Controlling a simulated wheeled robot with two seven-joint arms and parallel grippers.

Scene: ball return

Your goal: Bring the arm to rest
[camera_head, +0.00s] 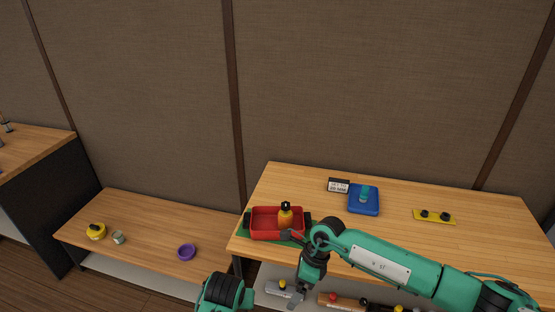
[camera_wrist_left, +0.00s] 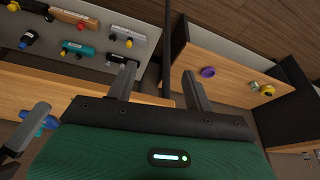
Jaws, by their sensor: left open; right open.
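My right arm reaches in from the right in the head view, over the front of the wooden table. Its gripper (camera_head: 299,291) hangs by the table's front edge, below and in front of the red tray (camera_head: 262,237). It is open, and I see nothing held in it. My left arm shows only as a dark and green part at the bottom of the head view; its fingers are hidden there. In the left wrist view my left gripper (camera_wrist_left: 160,76) is open, with its two grey fingers apart and nothing between them.
A blue tray (camera_head: 363,209), a small sign (camera_head: 338,186) and a yellow plate (camera_head: 434,216) lie farther back. A low bench (camera_head: 140,236) at left holds a purple ring (camera_head: 187,252).

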